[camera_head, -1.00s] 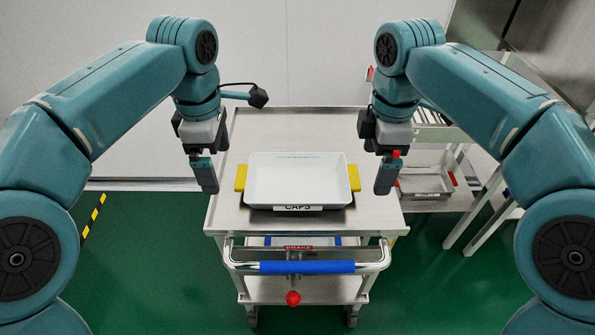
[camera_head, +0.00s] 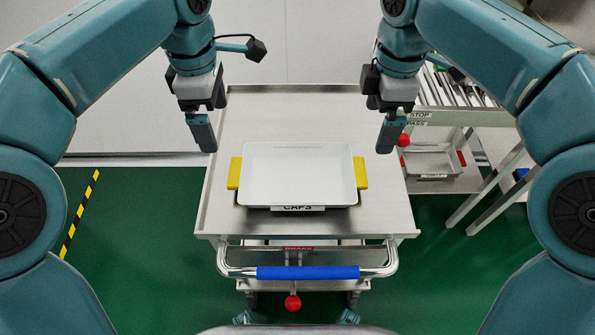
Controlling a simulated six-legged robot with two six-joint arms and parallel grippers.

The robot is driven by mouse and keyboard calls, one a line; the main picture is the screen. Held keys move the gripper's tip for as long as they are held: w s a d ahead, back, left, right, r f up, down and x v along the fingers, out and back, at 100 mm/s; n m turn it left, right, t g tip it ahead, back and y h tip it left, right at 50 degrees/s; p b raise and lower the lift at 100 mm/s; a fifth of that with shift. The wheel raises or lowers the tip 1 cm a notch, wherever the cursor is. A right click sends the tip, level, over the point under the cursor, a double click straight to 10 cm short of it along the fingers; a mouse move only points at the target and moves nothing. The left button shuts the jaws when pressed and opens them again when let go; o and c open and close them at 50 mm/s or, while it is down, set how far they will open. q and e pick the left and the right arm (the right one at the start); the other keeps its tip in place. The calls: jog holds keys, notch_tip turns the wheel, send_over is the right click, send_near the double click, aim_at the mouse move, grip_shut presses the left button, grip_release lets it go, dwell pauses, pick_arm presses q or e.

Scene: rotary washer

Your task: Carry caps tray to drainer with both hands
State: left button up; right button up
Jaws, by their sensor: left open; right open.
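The white caps tray (camera_head: 298,176) sits on the steel top of a cart (camera_head: 290,108). It has a yellow handle at its left end (camera_head: 235,173) and another at its right end (camera_head: 360,173). A label reading CAPS is on its front edge. I see no caps in it. My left gripper (camera_head: 206,148) is open and empty, above and to the left of the left handle. My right gripper (camera_head: 385,148) is open and empty, above and to the right of the right handle. Neither touches the tray. I cannot identify a drainer for certain.
The cart has a blue push bar (camera_head: 308,272) and a red knob (camera_head: 292,303) in front. At the right stands a metal roller rack (camera_head: 455,88) with a red knob. A second tray with red handles (camera_head: 432,163) sits low there. Green floor is clear at the left.

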aim_at(230, 172)
pick_arm(q)
jog(key=shift+s, duration=0.1)
pick_arm(e)
jog(key=shift+s, duration=0.1)
jog(key=shift+f, duration=0.1)
pick_arm(q)
notch_tip(230, 172, down, 16)
jog(key=shift+f, duration=0.2)
pick_arm(e)
notch_tip(230, 172, down, 16)
jog(key=shift+f, duration=0.1)
pick_arm(q)
jog(key=c, duration=0.9)
pick_arm(e)
jog(key=c, duration=0.9)
